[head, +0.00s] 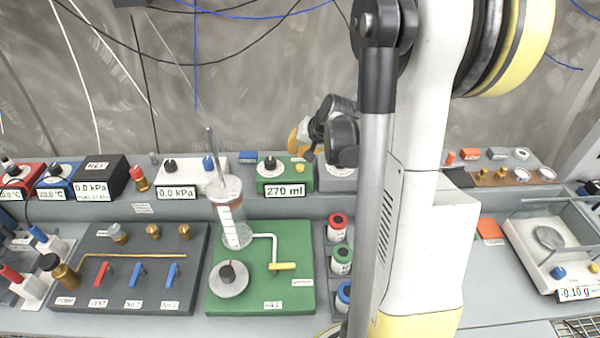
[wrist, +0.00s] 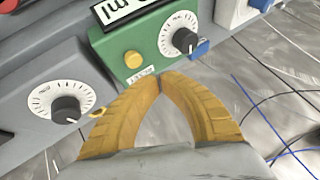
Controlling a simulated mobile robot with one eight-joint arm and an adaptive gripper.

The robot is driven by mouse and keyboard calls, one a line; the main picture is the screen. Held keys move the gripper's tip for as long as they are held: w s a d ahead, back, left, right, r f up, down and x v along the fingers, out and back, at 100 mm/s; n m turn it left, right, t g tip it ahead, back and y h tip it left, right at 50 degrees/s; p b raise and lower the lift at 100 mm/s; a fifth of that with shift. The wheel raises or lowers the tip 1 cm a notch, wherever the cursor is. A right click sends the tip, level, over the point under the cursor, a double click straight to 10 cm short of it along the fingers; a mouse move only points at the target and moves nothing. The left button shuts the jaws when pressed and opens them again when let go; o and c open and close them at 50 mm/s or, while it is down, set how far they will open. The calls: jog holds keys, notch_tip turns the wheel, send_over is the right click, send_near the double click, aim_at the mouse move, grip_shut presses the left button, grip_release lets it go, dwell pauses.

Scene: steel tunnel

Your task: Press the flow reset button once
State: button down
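The green flow box (head: 266,184) stands on the rear shelf in the head view and reads 270 ml. Its yellow button (head: 300,168) is on the right of its face, a dark dial on the left. In the wrist view the green box (wrist: 165,47) is tilted, with the yellow button (wrist: 133,59) beside a small label, partly legible as a reset label. My gripper (wrist: 160,76) has its two yellow fingers meeting at the tips, with nothing between them. The tips overlap the label's edge in the picture, below and right of the button. In the head view my gripper (head: 297,140) is above the box; contact is not visible.
A grey box with a dial (wrist: 66,109) sits beside the green box. A white 0.0 kPa box (head: 190,175) stands left of it. A clear cylinder (head: 231,212) rises from the green panel (head: 260,295) in front. Loose cables hang along the rear wall.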

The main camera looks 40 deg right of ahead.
jog(key=shift+f+b, duration=0.6)
jog(key=shift+f, duration=0.55)
dwell(0.5)
jog(key=shift+f+b, duration=0.4)
jog(key=shift+f+b, duration=0.45)
dwell(0.6)
jog(key=shift+r, duration=0.1)
jog(key=shift+r+p, duration=0.65)
jog(key=shift+r, duration=0.15)
jog(key=shift+r+p, duration=1.85)
jog(key=shift+r, duration=0.7)
